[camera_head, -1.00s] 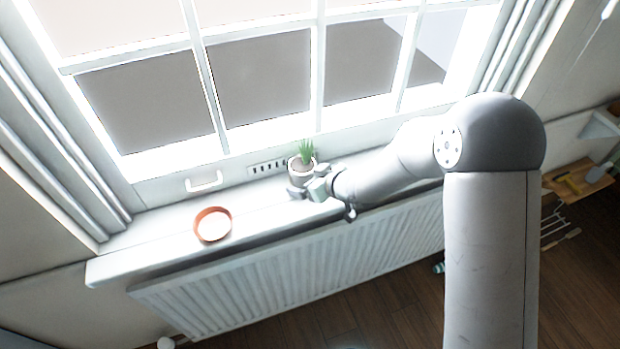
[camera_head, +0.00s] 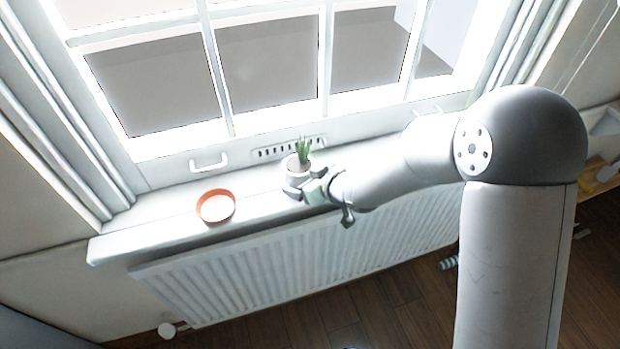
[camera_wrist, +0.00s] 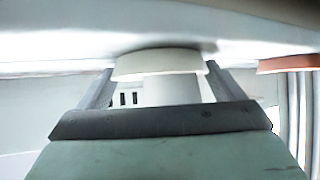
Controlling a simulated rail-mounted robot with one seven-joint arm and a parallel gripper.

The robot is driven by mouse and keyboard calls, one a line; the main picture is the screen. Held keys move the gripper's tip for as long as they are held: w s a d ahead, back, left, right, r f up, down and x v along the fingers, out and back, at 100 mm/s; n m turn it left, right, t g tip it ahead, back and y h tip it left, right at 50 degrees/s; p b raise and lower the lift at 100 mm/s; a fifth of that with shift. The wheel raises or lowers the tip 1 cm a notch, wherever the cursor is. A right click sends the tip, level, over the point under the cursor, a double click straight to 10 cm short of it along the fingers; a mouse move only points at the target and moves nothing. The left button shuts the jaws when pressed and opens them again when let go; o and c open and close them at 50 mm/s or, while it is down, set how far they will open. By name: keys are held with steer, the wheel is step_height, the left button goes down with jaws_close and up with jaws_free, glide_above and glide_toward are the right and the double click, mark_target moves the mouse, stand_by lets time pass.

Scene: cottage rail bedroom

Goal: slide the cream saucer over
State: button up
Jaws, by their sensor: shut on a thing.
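The cream saucer (camera_wrist: 158,62) shows in the wrist view, where the sill appears at the top. It is against the sill and holds a pale plant pot (camera_wrist: 172,92). In the head view the pot (camera_head: 297,172) has a green plant in it and stands upright. The saucer is mostly hidden there by my fingers. My gripper (camera_head: 302,188) reaches in from the right, low over the sill. Its fingers also show in the wrist view (camera_wrist: 158,86), one on each side of the saucer, shut on it.
The white windowsill (camera_head: 150,226) carries an orange dish (camera_head: 215,207), apart from and left of the pot. Clear sill lies between them. A window handle (camera_head: 208,162) and a dark-slotted vent (camera_head: 288,149) are behind. A radiator (camera_head: 290,270) hangs below the sill.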

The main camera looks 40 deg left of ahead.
steer(key=shift+s, duration=0.15)
steer(key=o, duration=0.8)
steer(key=p+v, duration=0.1)
steer(key=v, duration=1.6)
steer(key=shift+r+p, duration=0.25)
steer(key=shift+p, duration=0.1)
steer(key=shift+d, duration=0.15)
